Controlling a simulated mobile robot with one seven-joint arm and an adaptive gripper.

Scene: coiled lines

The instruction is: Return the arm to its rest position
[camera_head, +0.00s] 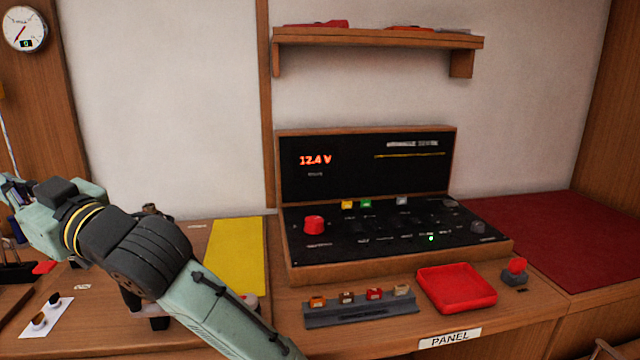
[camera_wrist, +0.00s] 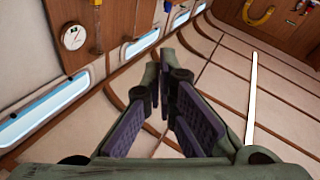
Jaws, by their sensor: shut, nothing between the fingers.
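My arm (camera_head: 140,250) reaches from the bottom middle of the head view up to the left edge, over the left part of the counter. My gripper (camera_wrist: 161,78) shows in the wrist view, with its two fingers and dark purple pads converging. The fingers are shut and nothing is held between them. In the wrist view the gripper faces wood-trimmed pale panels and long windows, and touches nothing that I can see. In the head view, the arm's far end is cut off at the left edge, so I cannot make out the fingers there.
The instrument panel (camera_head: 367,160) reads 12.4 V, right of my arm. Before it lie a block rack (camera_head: 360,312) and red tray (camera_head: 457,288). A yellow sheet (camera_head: 238,255) lies behind my forearm. A shelf (camera_head: 380,38) hangs above. A white card (camera_head: 45,315) lies at left.

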